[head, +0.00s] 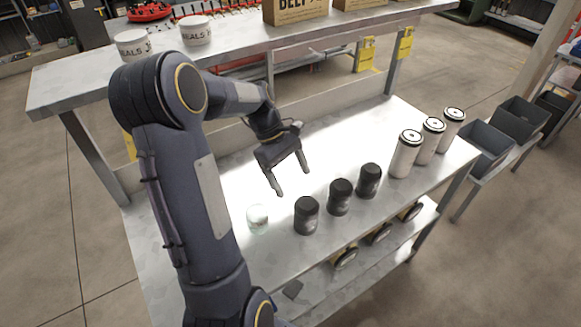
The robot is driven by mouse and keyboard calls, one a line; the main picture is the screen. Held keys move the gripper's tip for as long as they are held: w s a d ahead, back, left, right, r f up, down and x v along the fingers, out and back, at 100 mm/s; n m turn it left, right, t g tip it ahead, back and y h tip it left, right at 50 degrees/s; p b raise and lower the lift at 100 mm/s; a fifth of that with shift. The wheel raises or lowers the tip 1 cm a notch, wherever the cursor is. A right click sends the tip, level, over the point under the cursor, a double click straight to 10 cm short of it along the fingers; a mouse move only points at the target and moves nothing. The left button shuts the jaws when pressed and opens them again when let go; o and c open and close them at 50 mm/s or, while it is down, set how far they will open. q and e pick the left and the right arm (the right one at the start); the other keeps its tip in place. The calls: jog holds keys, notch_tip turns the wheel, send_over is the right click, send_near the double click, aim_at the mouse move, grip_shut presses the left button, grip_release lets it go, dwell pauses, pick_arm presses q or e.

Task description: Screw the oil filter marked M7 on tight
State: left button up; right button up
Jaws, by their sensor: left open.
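No M7 mark is legible in this view, so I cannot tell which item is that filter. Three dark canisters stand upright in a row on the metal bench: a near one (306,217), a middle one (340,198) and a far one (369,182). Three white canisters with dark ringed tops (405,156) (431,143) (450,128) stand at the bench's right end. Round black-and-yellow fittings (345,258) (379,234) (410,212) show below the front edge. My left gripper (292,182) is open and empty, above the bench behind the dark canisters. My right gripper is out of view.
A small clear jar (257,219) stands left of the dark canisters. A raised shelf (235,58) behind holds white tubs (196,31) and cardboard boxes (293,10). Grey bins (485,147) stand at the right. The bench behind the canisters (350,130) is clear.

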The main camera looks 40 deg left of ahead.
aim_at(303, 199)
pick_arm(q)
jog(key=b+x, duration=0.2)
jog(key=x, duration=0.1)
jog(key=shift+w+a+f+b, duration=0.1)
jog(key=shift+b, duration=0.25)
jog(key=shift+b+x, duration=1.1)
jog(key=shift+x, duration=0.1)
jog(key=shift+b+x, duration=1.05)
jog(key=shift+x, duration=1.1)
jog(key=c, duration=1.2)
jog(key=shift+c, duration=0.5)
jog(key=shift+r, duration=0.25)
